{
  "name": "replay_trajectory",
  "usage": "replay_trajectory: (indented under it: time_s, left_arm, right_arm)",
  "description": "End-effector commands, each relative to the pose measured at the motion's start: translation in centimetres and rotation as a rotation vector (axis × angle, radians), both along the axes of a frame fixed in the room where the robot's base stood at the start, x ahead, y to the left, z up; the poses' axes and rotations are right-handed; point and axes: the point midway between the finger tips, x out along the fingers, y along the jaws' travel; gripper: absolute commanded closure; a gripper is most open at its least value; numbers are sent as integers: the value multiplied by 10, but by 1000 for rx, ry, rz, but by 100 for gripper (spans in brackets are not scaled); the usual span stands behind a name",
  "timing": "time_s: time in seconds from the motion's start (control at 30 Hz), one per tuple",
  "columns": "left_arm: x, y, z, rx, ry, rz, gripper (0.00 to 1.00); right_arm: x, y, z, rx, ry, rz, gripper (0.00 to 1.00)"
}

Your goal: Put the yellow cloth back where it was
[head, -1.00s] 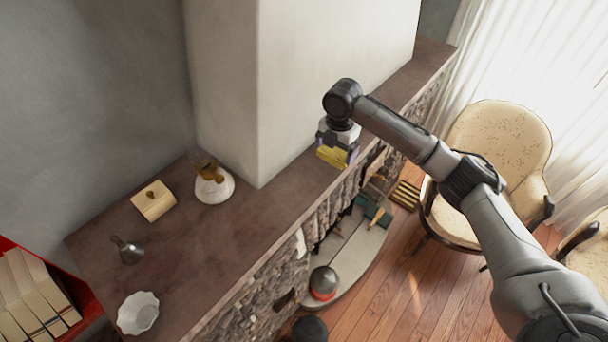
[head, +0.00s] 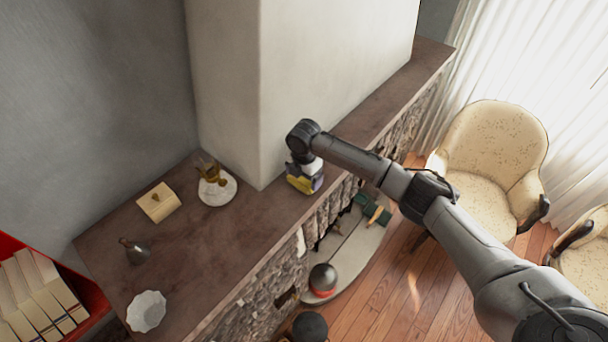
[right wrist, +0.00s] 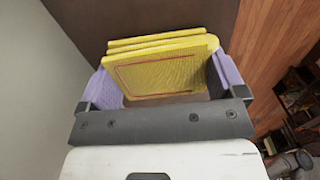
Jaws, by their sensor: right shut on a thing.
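The yellow cloth (head: 302,184) is held in my right gripper (head: 308,186) over the mantel shelf, beside the pale chimney column. In the right wrist view, the cloth (right wrist: 165,68) is a folded, layered yellow pad with a thin red line, between the two purple fingers of my right gripper (right wrist: 165,85). The gripper is shut on it. I cannot tell whether the cloth touches the shelf. My left gripper is not in view.
The chimney column (head: 300,80) rises behind. Armchairs (head: 490,150) stand at right. The middle shelf is clear.

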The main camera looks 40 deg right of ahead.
Motion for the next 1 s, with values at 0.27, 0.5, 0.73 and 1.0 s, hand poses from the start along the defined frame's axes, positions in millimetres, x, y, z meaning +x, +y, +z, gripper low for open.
replay_trajectory:
  time_s: [0.27, 0.5, 0.73, 1.0]
  left_arm:
    - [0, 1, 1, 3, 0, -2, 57]
    - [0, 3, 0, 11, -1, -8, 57]
    - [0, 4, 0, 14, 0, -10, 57]
    - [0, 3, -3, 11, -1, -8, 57]
  right_arm:
    - [0, 0, -3, -1, -2, 0, 29]
    - [0, 0, -6, -1, -1, 0, 7]
    - [0, 0, -6, -1, -1, 0, 0]
    - [1, 0, 10, 1, -4, 0, 0]
